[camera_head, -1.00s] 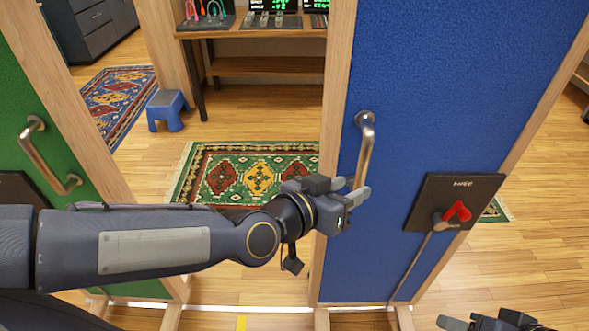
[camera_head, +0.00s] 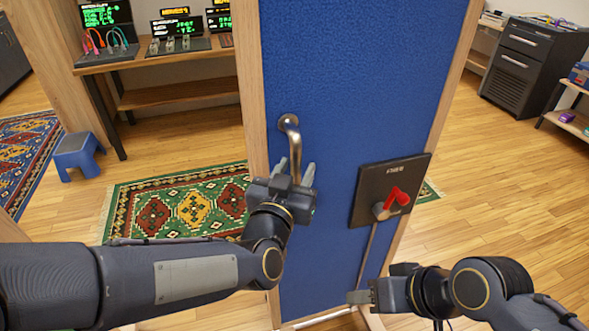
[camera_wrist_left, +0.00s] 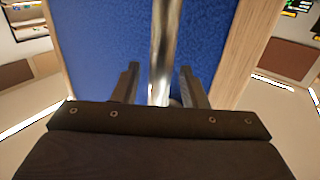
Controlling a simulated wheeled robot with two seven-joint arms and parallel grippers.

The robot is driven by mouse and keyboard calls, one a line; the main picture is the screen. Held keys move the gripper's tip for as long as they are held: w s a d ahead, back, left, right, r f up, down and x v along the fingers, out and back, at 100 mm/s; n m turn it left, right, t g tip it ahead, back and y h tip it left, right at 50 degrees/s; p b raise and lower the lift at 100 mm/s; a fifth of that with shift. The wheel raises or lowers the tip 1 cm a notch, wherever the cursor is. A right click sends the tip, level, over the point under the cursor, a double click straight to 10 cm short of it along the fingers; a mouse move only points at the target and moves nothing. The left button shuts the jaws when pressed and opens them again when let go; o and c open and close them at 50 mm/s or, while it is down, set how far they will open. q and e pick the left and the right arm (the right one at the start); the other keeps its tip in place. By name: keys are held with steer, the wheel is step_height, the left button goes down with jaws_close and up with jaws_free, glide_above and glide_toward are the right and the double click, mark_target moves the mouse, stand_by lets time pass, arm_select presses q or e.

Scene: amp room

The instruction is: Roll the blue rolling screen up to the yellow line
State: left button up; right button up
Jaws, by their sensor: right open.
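The blue rolling screen (camera_head: 350,90) stands upright in a wooden frame in the middle of the head view. Its metal bar handle (camera_head: 292,132) is on the left side of the blue panel. My left gripper (camera_head: 295,168) is at the handle's lower part; in the left wrist view the open fingers (camera_wrist_left: 160,88) stand either side of the bar (camera_wrist_left: 162,45), with gaps visible. My right gripper (camera_head: 358,297) is open and empty, low in front of the screen's lower right. The yellow line is not in view.
A black plate (camera_head: 365,185) with a red lever (camera_head: 397,195) is on the screen's right side. A patterned rug (camera_head: 120,215), blue step stool (camera_head: 78,155) and equipment desk (camera_head: 150,62) are behind to the left. Wooden floor right of the screen (camera_head: 500,210) is clear.

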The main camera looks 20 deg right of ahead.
arm_select(q)
steer(key=shift+w+d, duration=0.1)
steer(key=shift+w, duration=0.05)
jaws_close()
arm_select(e)
steer(key=shift+f, duration=0.1)
